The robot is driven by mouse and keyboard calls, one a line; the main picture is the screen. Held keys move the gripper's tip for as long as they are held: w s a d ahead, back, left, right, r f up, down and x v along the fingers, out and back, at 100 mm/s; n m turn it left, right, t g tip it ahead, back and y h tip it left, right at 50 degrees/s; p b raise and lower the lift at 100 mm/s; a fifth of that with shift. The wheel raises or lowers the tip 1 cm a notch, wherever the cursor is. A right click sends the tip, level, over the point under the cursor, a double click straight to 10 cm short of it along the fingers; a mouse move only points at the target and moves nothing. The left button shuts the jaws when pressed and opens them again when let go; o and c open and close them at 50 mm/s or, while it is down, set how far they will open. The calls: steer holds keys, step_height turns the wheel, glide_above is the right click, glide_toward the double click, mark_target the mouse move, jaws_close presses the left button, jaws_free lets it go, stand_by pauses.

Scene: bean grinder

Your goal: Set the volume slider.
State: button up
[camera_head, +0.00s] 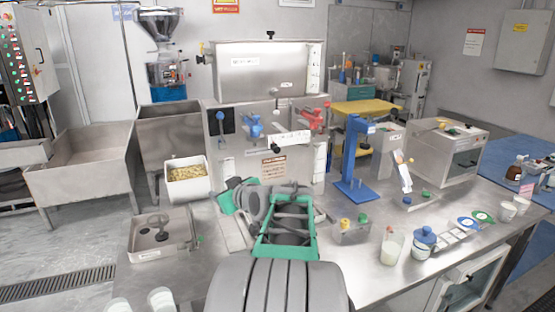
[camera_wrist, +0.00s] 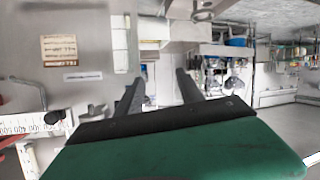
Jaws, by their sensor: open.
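The volume scale (camera_head: 289,137), a white strip with markings, is on the front of the steel machine in the head view. In the wrist view the numbered scale (camera_wrist: 22,127) is at the lower left, cut by the frame edge. A dark knob (camera_wrist: 54,117), which looks like the slider, sits at its end. My gripper (camera_wrist: 158,88) is open, with its two dark fingers apart and nothing between them. The fingers point past the machine's side, away from the scale. In the head view my own arm stands before the machine, and the fingertips are not clearly visible.
A red valve (camera_head: 315,117) and a blue valve (camera_head: 254,127) stick out from the machine near the scale. A blue stand (camera_head: 354,160) is to the right on the steel table (camera_head: 300,268). A white bin (camera_head: 187,190) of yellowish pieces is left.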

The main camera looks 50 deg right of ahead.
mark_target(277, 150)
steer(key=s+d+r+m+t+h, duration=0.1)
steer(key=s+d+r+h, duration=0.2)
steer(key=s+d, duration=0.35)
steer(key=s+d+r+m+t+h, duration=0.1)
steer(key=s+d+r+h, duration=0.2)
steer(key=d, duration=0.7)
steer(key=shift+y, duration=0.4)
steer(key=p+x, duration=0.1)
steer(key=x, duration=0.5)
steer(key=shift+d+p, duration=0.2)
steer(key=shift+p, duration=0.2)
steer(key=shift+w+d, duration=0.1)
steer(key=shift+w, duration=0.1)
steer(key=shift+c, duration=0.4)
jaws_close()
